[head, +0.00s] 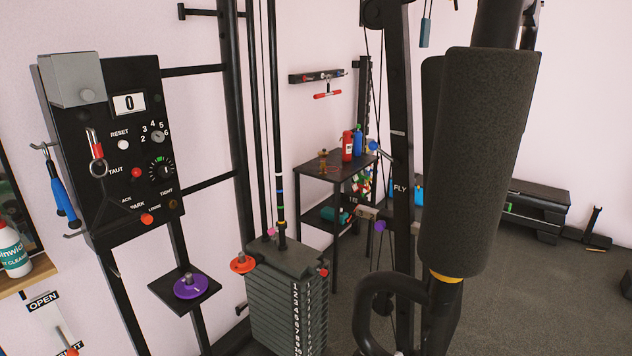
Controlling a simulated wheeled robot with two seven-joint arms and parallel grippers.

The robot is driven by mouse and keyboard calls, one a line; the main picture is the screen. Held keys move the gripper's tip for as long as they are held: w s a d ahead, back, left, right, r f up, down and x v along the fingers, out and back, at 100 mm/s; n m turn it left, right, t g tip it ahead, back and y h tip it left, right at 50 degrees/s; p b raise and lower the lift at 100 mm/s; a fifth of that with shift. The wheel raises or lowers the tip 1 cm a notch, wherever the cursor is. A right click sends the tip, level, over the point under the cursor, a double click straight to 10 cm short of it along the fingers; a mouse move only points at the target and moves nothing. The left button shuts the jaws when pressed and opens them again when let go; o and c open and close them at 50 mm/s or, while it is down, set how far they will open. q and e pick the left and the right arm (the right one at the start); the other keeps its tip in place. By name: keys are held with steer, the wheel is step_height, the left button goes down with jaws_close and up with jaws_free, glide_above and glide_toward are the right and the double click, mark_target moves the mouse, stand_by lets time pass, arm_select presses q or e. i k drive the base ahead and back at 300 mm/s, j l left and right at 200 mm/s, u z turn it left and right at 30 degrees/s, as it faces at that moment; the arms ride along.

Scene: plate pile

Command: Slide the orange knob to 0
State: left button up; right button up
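Two orange things could be the knob, and I cannot tell which. One is a small orange-red knob (147,218) low on the black control panel (115,75), near small, partly hidden lettering. The other is an orange disc with a grey peg (243,263) at the left of the weight stack (290,300). A small dial (157,136) is ringed by numbers. The stack has a column of white numbers on its face. Neither of my grippers shows.
A purple disc (190,287) sits on a small black shelf under the panel. Blue-handled pliers (62,190) hang left of it. A large dark padded roller (478,160) blocks the right middle. A small black table (335,170) holds bottles behind. Grey floor is open at right.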

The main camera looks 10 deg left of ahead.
mark_target(147, 219)
steer(key=u, duration=1.45)
